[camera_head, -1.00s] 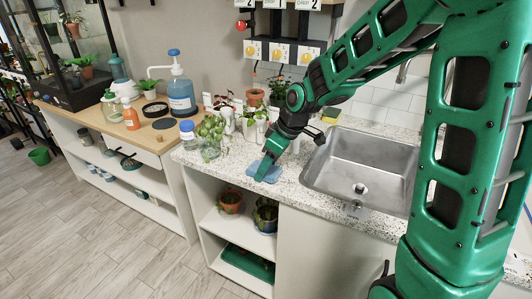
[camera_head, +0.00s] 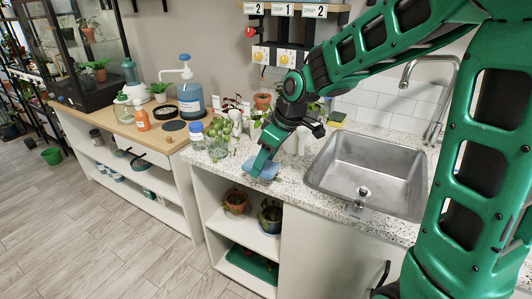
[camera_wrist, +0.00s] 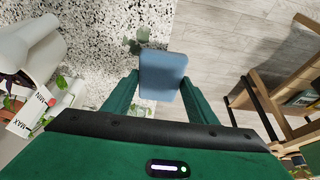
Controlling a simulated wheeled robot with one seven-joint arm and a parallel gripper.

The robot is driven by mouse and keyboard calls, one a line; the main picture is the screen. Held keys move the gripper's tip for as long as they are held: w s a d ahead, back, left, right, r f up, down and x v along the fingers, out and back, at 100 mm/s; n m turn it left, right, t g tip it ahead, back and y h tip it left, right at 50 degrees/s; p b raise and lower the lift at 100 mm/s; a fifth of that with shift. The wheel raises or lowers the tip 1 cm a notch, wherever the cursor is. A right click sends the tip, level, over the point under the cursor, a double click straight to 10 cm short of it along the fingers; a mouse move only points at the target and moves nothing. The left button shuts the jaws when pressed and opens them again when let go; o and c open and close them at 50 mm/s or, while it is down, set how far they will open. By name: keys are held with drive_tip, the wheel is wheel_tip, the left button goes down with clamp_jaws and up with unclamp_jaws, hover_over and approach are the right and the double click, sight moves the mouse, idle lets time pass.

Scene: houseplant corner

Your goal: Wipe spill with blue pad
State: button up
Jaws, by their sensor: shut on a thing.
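My gripper (camera_head: 263,160) is shut on a blue pad (camera_head: 262,170) at the speckled countertop (camera_head: 290,183), left of the sink and close to the counter's front edge. In the wrist view the pad (camera_wrist: 163,72) sits between the two green fingers (camera_wrist: 158,98) and overlaps the line between counter and floor. I cannot tell whether the pad touches the counter. A dark greenish patch (camera_wrist: 139,42) shows on the counter beside the pad in the wrist view; I cannot tell whether it is the spill or a shadow. No spill is clear in the head view.
The steel sink (camera_head: 370,172) is right of my gripper. A glass jar with a plant (camera_head: 217,150) and a white, blue-lidded jar (camera_head: 196,134) stand to the left. Potted plants (camera_head: 270,216) sit on the shelf below. A wooden bench (camera_head: 135,130) holds bottles further left.

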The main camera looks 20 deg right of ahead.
drive_tip(key=shift+d+r, duration=0.1)
drive_tip(key=shift+r, duration=1.4)
